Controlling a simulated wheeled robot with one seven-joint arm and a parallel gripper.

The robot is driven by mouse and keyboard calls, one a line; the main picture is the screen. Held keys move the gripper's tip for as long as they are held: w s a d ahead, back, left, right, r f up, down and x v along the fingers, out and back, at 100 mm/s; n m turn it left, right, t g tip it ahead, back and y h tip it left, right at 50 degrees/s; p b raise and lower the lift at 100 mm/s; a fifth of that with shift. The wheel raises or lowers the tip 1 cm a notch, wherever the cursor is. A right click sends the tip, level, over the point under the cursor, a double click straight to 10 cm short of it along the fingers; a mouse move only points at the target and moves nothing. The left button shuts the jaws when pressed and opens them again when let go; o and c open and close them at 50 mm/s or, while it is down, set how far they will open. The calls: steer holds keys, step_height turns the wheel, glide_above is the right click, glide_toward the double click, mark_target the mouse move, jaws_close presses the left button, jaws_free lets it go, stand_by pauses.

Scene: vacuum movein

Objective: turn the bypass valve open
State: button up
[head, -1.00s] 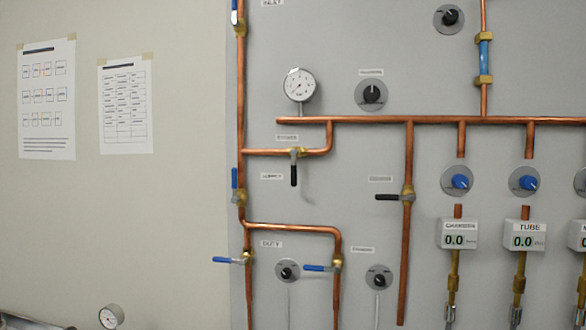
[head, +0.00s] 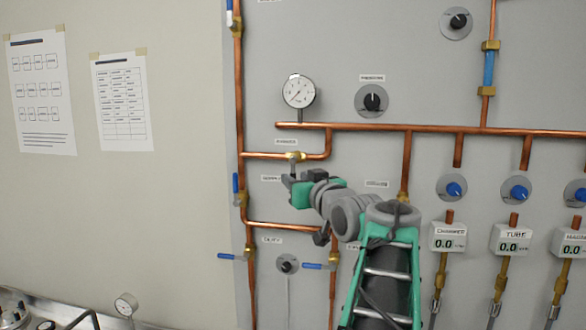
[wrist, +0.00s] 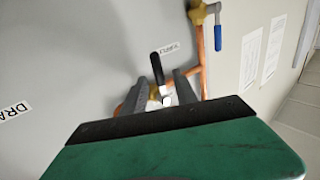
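The bypass valve (head: 295,156) is a brass valve on the short horizontal copper pipe below the gauge. In the wrist view, its black lever (wrist: 157,68) stands crosswise to that pipe, pointing up in that turned picture. My gripper (head: 290,183) is at the valve in the head view and hides most of the lever. In the wrist view, my gripper's (wrist: 158,86) two grey fingers are apart, one on each side of the valve and lever. I cannot tell whether either finger touches the lever.
The main copper pipe (head: 370,127) and a round gauge (head: 299,91) are above. My arm covers the lower middle of the panel. The wall at left is clear apart from papers (head: 123,102).

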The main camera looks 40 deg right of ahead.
steer(key=x, duration=0.2)
steer(key=shift+w+d+p, duration=0.1)
steer(key=shift+w+p, duration=0.25)
steer(key=shift+c, duration=0.5)
jaws_close()
stand_by(0.6)
